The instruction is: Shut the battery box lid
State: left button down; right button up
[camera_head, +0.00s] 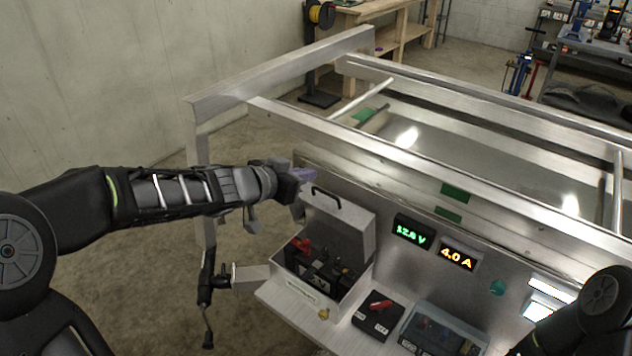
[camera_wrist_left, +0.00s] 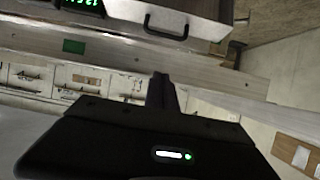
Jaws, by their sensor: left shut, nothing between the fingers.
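The battery box (camera_head: 318,282) stands on a metal shelf at the trailer's side, with a dark battery and a red terminal cover (camera_head: 300,245) visible inside. Its grey lid (camera_head: 342,222) stands open and upright at the back, with a black handle (camera_head: 326,196) near its top edge. My left gripper (camera_head: 300,176) is shut and empty, just left of and slightly above the lid's top left corner. Whether it touches the lid I cannot tell. In the left wrist view the lid (camera_wrist_left: 200,12) and its handle (camera_wrist_left: 166,28) show at the top. My right gripper is out of view.
A black switch box (camera_head: 377,316) with a red switch and a clear-topped case (camera_head: 440,330) sit right of the battery box. Green and orange displays (camera_head: 411,232) are on the panel behind. The trailer's aluminium rail (camera_head: 400,155) runs above and behind the lid.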

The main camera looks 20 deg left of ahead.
pick_arm(q)
jog(key=b, duration=0.3)
send_over(323, 192)
jog(key=w, duration=0.2)
jog(key=f, duration=0.4)
jog(key=shift+s+d+f, duration=0.1)
jog(key=shift+d+f, duration=0.1)
jog(key=shift+d, duration=0.2)
jog(key=shift+s+a+f+b, duration=0.2)
jog(key=shift+s+f+b, duration=0.3)
jog(key=shift+f, duration=0.1)
jog(key=shift+s+a+f+b, duration=0.2)
jog(key=shift+s+f+b, duration=0.15)
jog(key=shift+f+b, duration=0.15)
jog(key=shift+s+a+f, duration=0.1)
jog(key=shift+s+f, duration=0.15)
